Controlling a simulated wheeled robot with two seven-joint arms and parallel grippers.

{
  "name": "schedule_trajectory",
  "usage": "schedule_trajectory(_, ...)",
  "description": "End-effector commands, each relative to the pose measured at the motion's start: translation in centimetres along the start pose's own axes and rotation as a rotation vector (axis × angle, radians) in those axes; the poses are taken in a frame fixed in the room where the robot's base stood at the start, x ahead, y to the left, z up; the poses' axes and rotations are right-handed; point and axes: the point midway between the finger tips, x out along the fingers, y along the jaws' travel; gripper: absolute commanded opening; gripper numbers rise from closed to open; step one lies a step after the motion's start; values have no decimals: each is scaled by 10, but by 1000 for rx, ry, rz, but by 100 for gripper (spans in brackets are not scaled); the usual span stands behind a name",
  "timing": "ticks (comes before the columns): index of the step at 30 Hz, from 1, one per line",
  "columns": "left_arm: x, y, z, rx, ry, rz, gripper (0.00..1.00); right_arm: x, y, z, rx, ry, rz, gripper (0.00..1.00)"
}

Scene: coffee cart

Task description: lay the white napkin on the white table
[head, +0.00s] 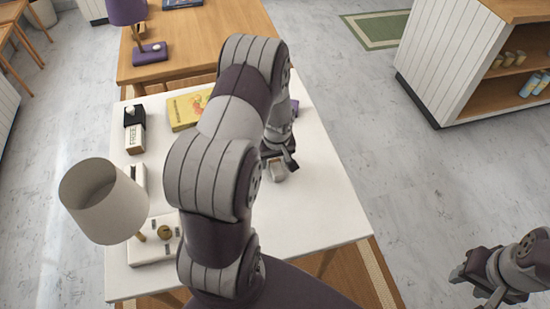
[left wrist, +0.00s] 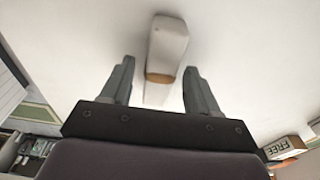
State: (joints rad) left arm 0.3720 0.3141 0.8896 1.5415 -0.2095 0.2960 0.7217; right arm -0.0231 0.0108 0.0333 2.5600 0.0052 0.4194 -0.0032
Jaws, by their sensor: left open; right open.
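The white table (head: 315,215) lies below my left arm. A small whitish block-like object (head: 278,173) sits on it beside my left gripper (head: 280,160). In the left wrist view this object (left wrist: 168,45) has a tan end face, with a pale strip (left wrist: 156,95) below it. I cannot tell whether either is the white napkin; no other napkin shows clearly. My left gripper (left wrist: 158,85) is open, its fingers on either side of the strip, with the block beyond the fingertips. My right gripper (head: 492,290) is open and empty at the lower right, away from the table.
A shaded lamp (head: 105,200), a white box with a knob (head: 150,250), a "FREE" box (head: 135,138) and a yellow book (head: 188,108) stand on the table's left and back. A wooden table (head: 220,40) adjoins behind. The table's front right is clear. A shelf unit (head: 450,60) stands right.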

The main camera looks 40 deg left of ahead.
Motion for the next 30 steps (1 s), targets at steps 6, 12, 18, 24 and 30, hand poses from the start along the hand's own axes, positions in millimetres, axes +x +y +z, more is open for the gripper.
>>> schedule_trajectory(6,-36,1,-2,-1,5,3,60,-5,0,-1,0,0,0,43)
schedule_trajectory(12,-90,0,-1,-1,4,2,60,-7,0,-1,0,0,0,43)
schedule_trajectory(18,-120,1,0,4,2,1,60,-8,0,-1,0,0,0,43)
schedule_trajectory(24,-164,25,71,413,-8,54,60,-8,0,-1,0,0,0,43)
schedule_trajectory(30,-189,18,151,856,-5,107,60,-8,0,-1,0,0,0,43)
